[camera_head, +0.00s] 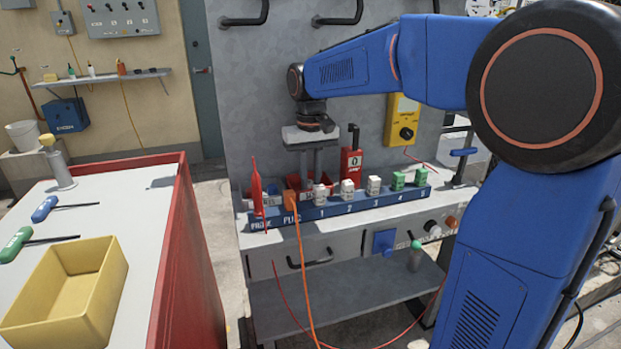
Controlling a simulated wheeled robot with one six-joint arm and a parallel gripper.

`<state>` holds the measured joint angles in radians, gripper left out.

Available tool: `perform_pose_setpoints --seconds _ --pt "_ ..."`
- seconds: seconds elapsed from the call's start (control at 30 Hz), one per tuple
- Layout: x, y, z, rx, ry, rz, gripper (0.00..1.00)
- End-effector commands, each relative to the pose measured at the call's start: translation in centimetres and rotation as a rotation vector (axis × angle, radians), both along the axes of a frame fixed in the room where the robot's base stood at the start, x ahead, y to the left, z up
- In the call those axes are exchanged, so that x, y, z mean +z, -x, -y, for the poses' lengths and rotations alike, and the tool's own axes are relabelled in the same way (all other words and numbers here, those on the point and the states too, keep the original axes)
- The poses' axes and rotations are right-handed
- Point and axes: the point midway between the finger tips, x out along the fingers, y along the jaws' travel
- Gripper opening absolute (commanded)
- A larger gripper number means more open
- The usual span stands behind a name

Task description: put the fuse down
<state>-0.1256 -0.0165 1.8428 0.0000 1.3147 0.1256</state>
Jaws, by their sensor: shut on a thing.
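My gripper (312,183) points down over the left part of a blue numbered rack (335,209) on the grey bench. Its fingers are close together, with their tips at the white fuse (320,195) above the mark 1. The gripper is shut on a fuse, apparently this one, but the grip is small and partly hidden. I cannot tell whether this fuse is seated in the rack or just above it. More white fuses stand at 2 (347,190) and 3 (373,186), and green ones at 4 (398,181) and 5 (421,177).
A red probe (257,188) and an orange plug (289,200) with a hanging cord stand at the rack's left end. A red lockout-like device (351,163) and a yellow meter (402,120) are behind. A yellow bin (108,290) and screwdrivers lie on the left cart.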

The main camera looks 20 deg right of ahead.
Motion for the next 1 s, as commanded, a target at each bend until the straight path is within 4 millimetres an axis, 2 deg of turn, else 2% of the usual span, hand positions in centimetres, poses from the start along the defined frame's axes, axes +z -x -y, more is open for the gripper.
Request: perform_pose_setpoints --seconds 0.07,0.1,0.17,0.57,1.0 --pt "0.0 0.0 0.0 0.0 0.0 0.0 0.0" --pt "0.0 0.0 0.0 0.0 0.0 0.0 0.23" --pt "0.0 0.0 0.0 0.0 0.0 0.0 0.37" --pt "0.6 0.0 0.0 0.0 0.0 0.001 0.37" --pt "7.1 0.8 0.6 -0.001 0.0 0.002 0.37"
